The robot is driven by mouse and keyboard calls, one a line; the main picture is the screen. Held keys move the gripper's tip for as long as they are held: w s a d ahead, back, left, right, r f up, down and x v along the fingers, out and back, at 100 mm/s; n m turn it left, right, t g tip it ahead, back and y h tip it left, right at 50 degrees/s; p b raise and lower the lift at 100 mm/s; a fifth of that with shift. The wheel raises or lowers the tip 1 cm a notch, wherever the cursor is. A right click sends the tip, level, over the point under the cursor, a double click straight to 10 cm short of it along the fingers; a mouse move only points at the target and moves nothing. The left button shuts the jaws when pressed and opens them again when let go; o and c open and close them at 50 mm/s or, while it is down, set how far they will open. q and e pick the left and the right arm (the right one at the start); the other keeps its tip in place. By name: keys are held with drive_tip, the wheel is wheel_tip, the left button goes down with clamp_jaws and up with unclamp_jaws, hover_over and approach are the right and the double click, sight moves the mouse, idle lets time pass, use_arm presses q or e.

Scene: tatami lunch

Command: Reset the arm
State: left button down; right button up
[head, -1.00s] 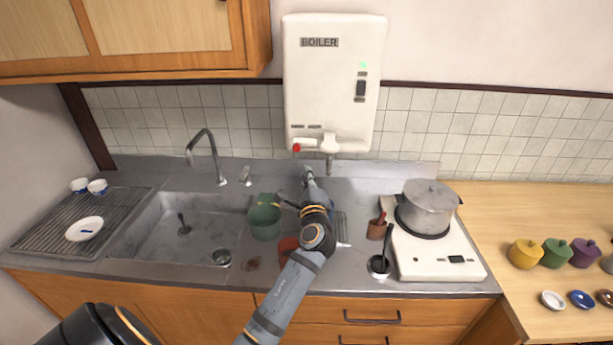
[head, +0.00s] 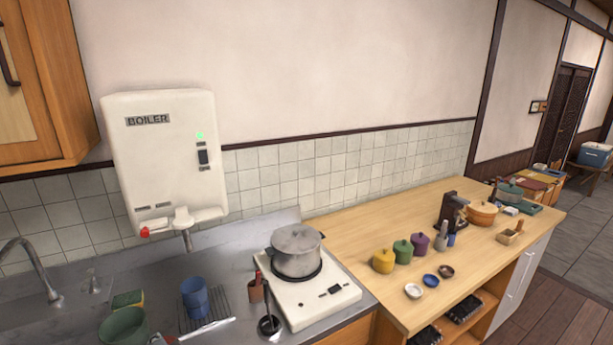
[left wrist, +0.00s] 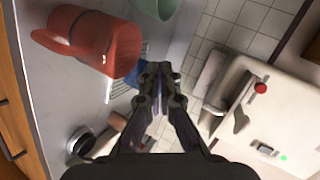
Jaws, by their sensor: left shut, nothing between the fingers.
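My left gripper (left wrist: 160,72) shows in the left wrist view with its fingertips together and nothing between them. It is over the counter by the sink. A red jug-like vessel (left wrist: 105,42) is beside its fingertips on the left, and part of a blue container (left wrist: 136,76) shows just behind them. In the head view only a small grey piece at the bottom edge may belong to my left arm. My right gripper is in neither view.
A white boiler (head: 165,160) hangs on the wall. A lidded pot (head: 297,252) sits on the white stove (head: 335,300). Several coloured jars stand on the wooden counter (head: 350,232).

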use_arm(q)
drive_tip(key=s+d+f+n+g+h, duration=0.35)
drive_tip(key=s+d+f, duration=0.2)
drive_tip(key=s, duration=0.35)
drive_tip(key=s+d+f+n+g+h, duration=0.35)
drive_tip(key=s+d+f, duration=0.2)
drive_tip(key=s, duration=0.35)
wheel_tip(320, 180, down, 25)
drive_tip(key=s+a, duration=0.2)
drive_tip(key=s, duration=0.1)
drive_tip(key=s+a+f+g, duration=0.1)
drive_tip(key=s+f, duration=1.5)
drive_tip(key=s, duration=0.2)
